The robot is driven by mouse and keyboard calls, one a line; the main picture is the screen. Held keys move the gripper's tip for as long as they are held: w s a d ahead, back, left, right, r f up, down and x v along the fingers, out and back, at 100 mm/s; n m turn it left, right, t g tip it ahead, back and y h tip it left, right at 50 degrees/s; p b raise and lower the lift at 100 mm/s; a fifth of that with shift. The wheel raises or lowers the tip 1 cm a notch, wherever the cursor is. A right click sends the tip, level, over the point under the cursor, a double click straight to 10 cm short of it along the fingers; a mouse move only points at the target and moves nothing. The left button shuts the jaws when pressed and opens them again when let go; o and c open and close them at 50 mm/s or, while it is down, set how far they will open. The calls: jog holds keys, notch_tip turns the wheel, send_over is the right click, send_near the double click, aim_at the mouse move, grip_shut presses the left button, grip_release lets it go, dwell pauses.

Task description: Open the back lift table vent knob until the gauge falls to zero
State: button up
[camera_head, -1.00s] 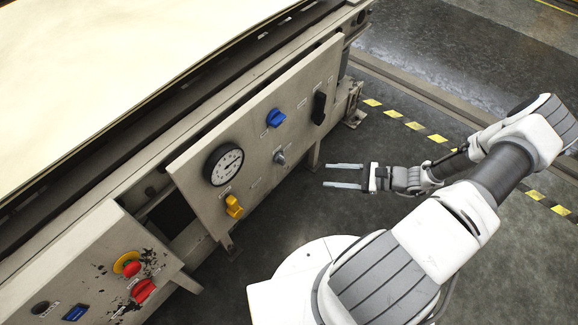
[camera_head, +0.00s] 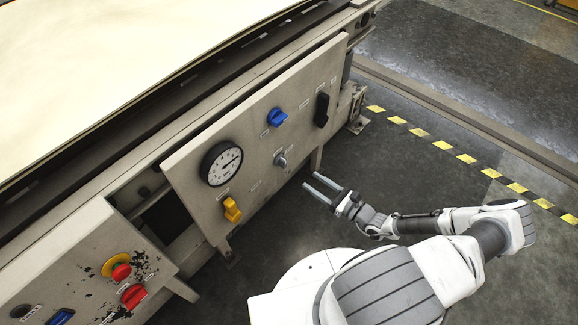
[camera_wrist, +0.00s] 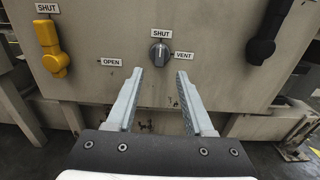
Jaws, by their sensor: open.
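The vent knob is a small grey metal knob (camera_head: 280,160) on the beige control panel (camera_head: 200,160), below the blue handle. My gripper (camera_head: 325,187) is open and empty, in front of the panel, apart from the knob. In the wrist view its fingers (camera_wrist: 158,75) straddle the knob's line.
A yellow handle (camera_head: 232,210), a blue handle (camera_head: 277,117) and a black handle (camera_head: 321,109) are on the same panel. A lower left panel carries a red button (camera_head: 121,272) and a red switch (camera_head: 133,296). The floor beside the panel is clear.

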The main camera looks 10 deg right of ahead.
aim_at(286, 163)
jog(key=b+x, duration=0.2)
jog(key=x, duration=0.9)
grip_shut()
